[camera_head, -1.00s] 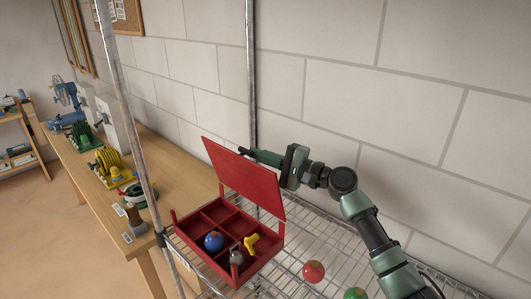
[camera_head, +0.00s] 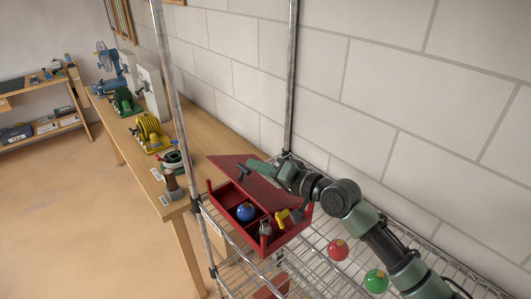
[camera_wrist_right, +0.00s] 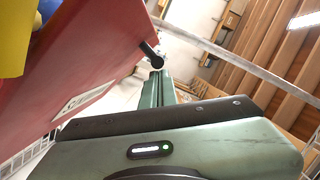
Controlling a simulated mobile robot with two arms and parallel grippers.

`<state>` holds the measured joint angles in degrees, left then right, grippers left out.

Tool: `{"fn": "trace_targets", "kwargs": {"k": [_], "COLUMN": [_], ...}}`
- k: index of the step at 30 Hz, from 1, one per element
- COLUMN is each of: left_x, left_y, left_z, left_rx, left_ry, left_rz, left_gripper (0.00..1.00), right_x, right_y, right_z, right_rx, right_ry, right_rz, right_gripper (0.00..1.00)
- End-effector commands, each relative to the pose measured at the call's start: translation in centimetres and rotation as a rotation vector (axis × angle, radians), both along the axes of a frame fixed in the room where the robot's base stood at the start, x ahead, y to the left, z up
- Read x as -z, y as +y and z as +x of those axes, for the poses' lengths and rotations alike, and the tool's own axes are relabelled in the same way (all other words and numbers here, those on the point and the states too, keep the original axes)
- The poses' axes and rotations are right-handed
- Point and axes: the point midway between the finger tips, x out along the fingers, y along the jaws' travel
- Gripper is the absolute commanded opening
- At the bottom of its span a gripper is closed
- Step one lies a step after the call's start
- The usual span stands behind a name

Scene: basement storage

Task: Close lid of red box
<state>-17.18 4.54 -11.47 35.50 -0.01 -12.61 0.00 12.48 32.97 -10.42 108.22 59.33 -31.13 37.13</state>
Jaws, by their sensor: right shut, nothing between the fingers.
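The red box (camera_head: 228,212) stands on the wire shelf, with a blue ball (camera_head: 245,212), a yellow tool (camera_head: 282,217) and a grey item (camera_head: 265,229) in its compartments. Its red lid (camera_head: 227,163) is partly open, tilted low at the back of the box. My right gripper (camera_head: 252,169) is shut and empty, over the lid with its dark fingertips against or very near it; contact is unclear. In the right wrist view a red panel of the box (camera_wrist_right: 100,60) fills the upper left, beside a dark fingertip (camera_wrist_right: 150,50). My left gripper is not in view.
A red ball (camera_head: 338,250) and a green ball (camera_head: 376,281) lie on the wire shelf right of the box. Metal posts (camera_head: 172,90) rise at the shelf's left and back. A wooden bench (camera_head: 205,135) stands behind, along the block wall.

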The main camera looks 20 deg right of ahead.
Motion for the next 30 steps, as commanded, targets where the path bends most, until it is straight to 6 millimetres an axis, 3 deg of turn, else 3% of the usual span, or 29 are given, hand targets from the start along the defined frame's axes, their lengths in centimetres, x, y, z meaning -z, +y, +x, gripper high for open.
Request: {"fn": "trace_targets", "kwargs": {"k": [10, 30], "left_x": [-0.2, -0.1], "left_y": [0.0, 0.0], "left_z": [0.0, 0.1], "left_rx": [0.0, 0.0], "left_ry": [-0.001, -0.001], "left_rz": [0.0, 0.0], "left_gripper": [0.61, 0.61], "right_x": [1.7, 2.1], "right_y": [1.2, 1.1], "right_z": [-0.4, -0.7], "right_rx": [-0.001, 0.001], "right_ry": [-0.007, -0.006], "right_rz": [-0.022, -0.021], "right_gripper": [0.0, 0.0]}}
